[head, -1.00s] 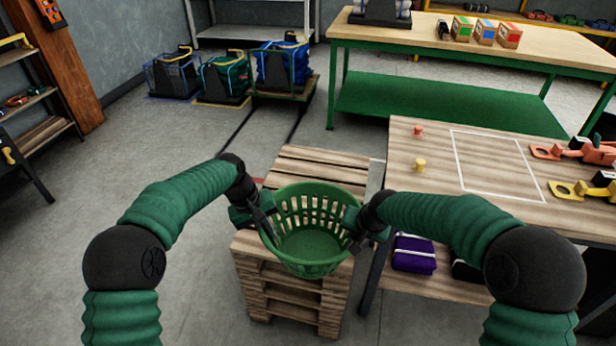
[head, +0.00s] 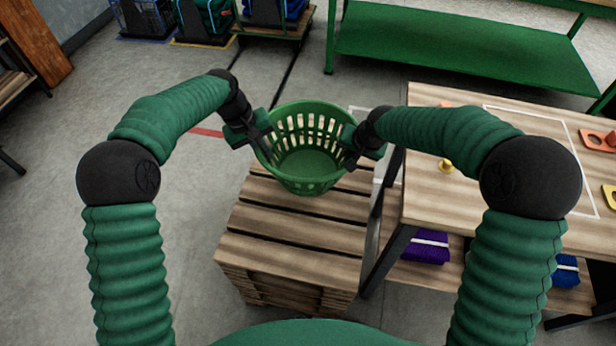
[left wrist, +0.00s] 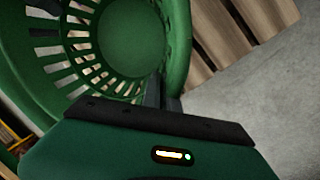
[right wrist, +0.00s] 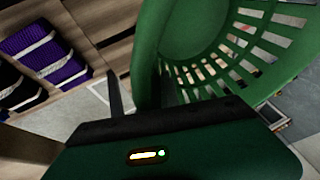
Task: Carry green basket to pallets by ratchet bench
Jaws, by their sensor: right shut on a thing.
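The green basket (head: 306,150) is upright between my two grippers, over the far part of a stack of wooden pallets (head: 285,238) beside the ratchet bench (head: 510,165). I cannot tell whether its base touches the top slats. My right gripper (head: 355,152) is shut on the basket's right rim; the rim (right wrist: 148,65) passes between its fingers in the right wrist view. My left gripper (head: 262,150) is at the left rim, its fingers close against the basket wall (left wrist: 178,50) in the left wrist view. Its exact grip is unclear. The basket looks empty inside.
The ratchet bench has a yellow peg (head: 446,166) on top and a folded purple strap (head: 426,248) on its lower shelf. A green bench (head: 460,45) stands behind. A cart with a blue load (head: 275,15) is at the back. Floor left of the pallets is clear.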

